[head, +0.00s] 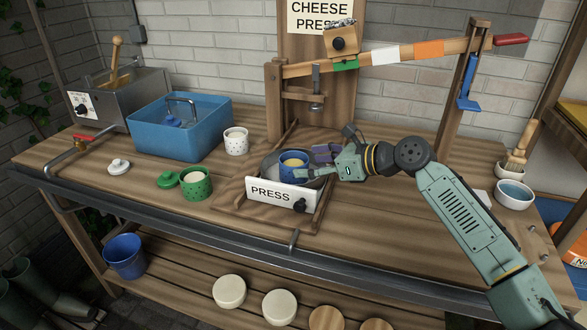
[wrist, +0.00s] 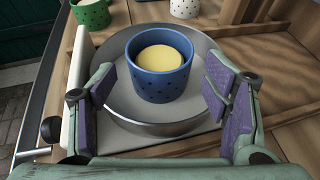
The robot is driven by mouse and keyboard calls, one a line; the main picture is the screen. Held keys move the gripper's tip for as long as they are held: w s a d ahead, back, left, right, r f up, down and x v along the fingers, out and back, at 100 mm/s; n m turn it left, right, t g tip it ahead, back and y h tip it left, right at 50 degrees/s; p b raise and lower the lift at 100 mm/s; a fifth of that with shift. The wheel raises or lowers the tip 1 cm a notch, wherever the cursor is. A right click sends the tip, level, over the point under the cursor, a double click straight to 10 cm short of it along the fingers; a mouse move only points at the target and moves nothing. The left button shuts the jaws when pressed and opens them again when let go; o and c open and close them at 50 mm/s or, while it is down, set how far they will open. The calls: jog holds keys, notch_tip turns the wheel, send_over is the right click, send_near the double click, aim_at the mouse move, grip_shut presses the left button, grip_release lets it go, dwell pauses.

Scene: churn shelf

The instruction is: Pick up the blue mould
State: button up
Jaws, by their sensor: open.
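The blue mould (head: 292,165) stands upright on a round metal pan in the cheese press. In the wrist view the blue mould (wrist: 160,68) is a dotted cup with a pale yellow round of cheese (wrist: 166,58) inside. My gripper (head: 314,163) is at the right of the mould in the head view. In the wrist view my gripper (wrist: 158,90) is open, with its purple pads apart on the near left and near right of the mould. I see clear gaps between the pads and the mould.
The metal pan (wrist: 112,103) surrounds the mould's base. The PRESS sign (head: 270,193) stands in front. The press lever (head: 400,52) passes above. A green mould (head: 196,183) and a white mould (head: 236,141) stand to the left, near the blue basin (head: 150,143).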

aim_at(293, 164)
jog(key=p+x, duration=0.1)
jog(key=x, duration=0.4)
jog(key=shift+a, duration=0.15)
jog(key=shift+c, duration=0.3)
jog(key=c, duration=0.8)
jog(key=shift+c, duration=0.3)
jog(key=shift+r, duration=0.15)
